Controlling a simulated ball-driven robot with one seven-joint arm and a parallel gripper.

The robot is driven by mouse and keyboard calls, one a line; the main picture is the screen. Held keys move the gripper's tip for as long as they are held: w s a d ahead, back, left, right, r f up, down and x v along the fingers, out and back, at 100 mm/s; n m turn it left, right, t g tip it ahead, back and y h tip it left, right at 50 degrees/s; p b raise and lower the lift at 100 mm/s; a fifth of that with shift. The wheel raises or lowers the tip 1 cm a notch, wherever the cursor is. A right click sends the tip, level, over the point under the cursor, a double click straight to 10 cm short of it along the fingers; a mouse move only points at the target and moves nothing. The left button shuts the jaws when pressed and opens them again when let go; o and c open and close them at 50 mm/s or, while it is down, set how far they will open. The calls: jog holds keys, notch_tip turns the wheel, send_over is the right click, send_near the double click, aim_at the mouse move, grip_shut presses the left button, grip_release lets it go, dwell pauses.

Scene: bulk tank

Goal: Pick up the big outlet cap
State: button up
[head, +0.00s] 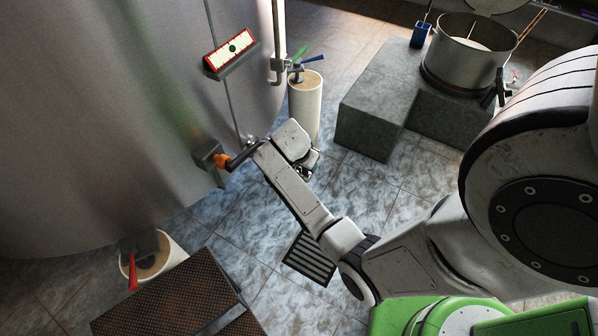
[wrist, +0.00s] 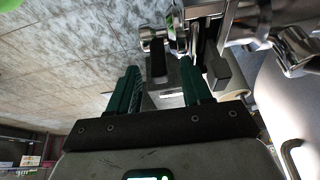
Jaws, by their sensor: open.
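In the wrist view my gripper (wrist: 160,68) is open, its two dark green fingers spread with nothing clearly held between them. Chrome fittings (wrist: 192,38) with a rounded, disc-like part lie just beyond the fingertips. I cannot tell for certain which chrome piece is the big outlet cap. In the head view my gripper (head: 309,168) is mostly hidden behind my own arm link, low in front of the tank. A dark outlet fitting with an orange part (head: 221,160) sticks out of the tank wall to its left.
The steel tank (head: 110,120) fills the left. A cream cylinder (head: 305,106) with green and blue-handled items stands behind my gripper. A grey stepped block (head: 375,110) bears a steel pot (head: 466,58). A rusty platform (head: 165,295), white bucket (head: 172,262) and floor grate (head: 309,258) lie in front.

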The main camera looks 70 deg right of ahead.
grip_shut()
dwell(0.4)
jog(key=shift+r, duration=0.1)
dwell(0.9)
